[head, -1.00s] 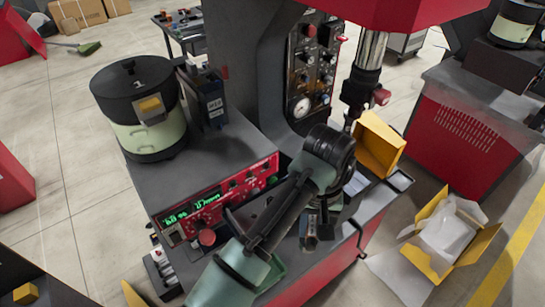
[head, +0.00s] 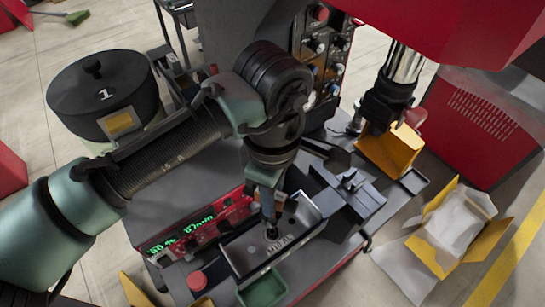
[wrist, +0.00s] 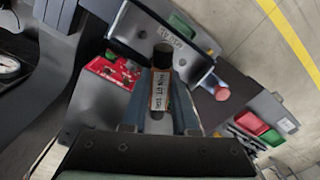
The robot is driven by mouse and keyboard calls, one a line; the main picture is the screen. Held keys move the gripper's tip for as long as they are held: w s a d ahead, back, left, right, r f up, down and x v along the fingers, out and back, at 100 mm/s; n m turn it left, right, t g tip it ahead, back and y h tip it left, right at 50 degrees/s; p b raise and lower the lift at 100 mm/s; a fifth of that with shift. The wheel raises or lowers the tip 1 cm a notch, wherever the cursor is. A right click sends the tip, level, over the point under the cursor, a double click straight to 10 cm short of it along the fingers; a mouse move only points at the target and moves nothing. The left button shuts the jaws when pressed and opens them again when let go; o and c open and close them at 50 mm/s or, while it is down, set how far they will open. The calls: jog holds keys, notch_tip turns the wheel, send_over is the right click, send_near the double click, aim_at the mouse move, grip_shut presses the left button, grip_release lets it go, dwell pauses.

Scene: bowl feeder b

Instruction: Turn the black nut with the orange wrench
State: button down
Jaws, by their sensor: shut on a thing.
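My gripper (head: 268,208) points down over the workbench, in front of the red display panel. In the wrist view its two fingers (wrist: 161,100) are shut on a dark, upright tool with an orange-edged label (wrist: 161,92) and a black round end. I cannot tell whether this is the orange wrench. In the head view the tool is small and partly hidden by the gripper, above or in the grey labelled tray (head: 238,262). The tray also shows in the wrist view (wrist: 128,28). I cannot make out the black nut in either view.
The red display panel (head: 208,222) and a red knob (head: 197,281) stand left of the tray. A green bin (head: 262,290) is in front. A dark vise-like fixture (head: 350,190) is on the right, with a yellow bin (head: 392,150) behind it. A black-lidded canister (head: 100,90) stands at back left.

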aim_at(274, 218)
jog(key=shift+r, duration=0.25)
jog(key=shift+s+r, duration=0.3)
jog(key=shift+s, duration=0.45)
jog(key=shift+w+d+f+p, duration=0.1)
jog(key=shift+w+p, duration=0.15)
jog(key=shift+p, duration=0.05)
jog(key=f+b, duration=0.1)
jog(key=f, duration=0.2)
jog(key=shift+s+f+b, duration=0.1)
jog(key=shift+s+b, duration=0.1)
jog(key=shift+b, duration=0.15)
jog(key=shift+w+f+b, duration=0.15)
jog(key=shift+f+b, duration=0.15)
jog(key=shift+f, duration=0.4)
jog(key=shift+p, duration=0.7)
jog(key=shift+f+b, duration=0.5)
jog(key=shift+f, duration=0.5)
dwell(0.5)
jog(key=shift+m, duration=1.2)
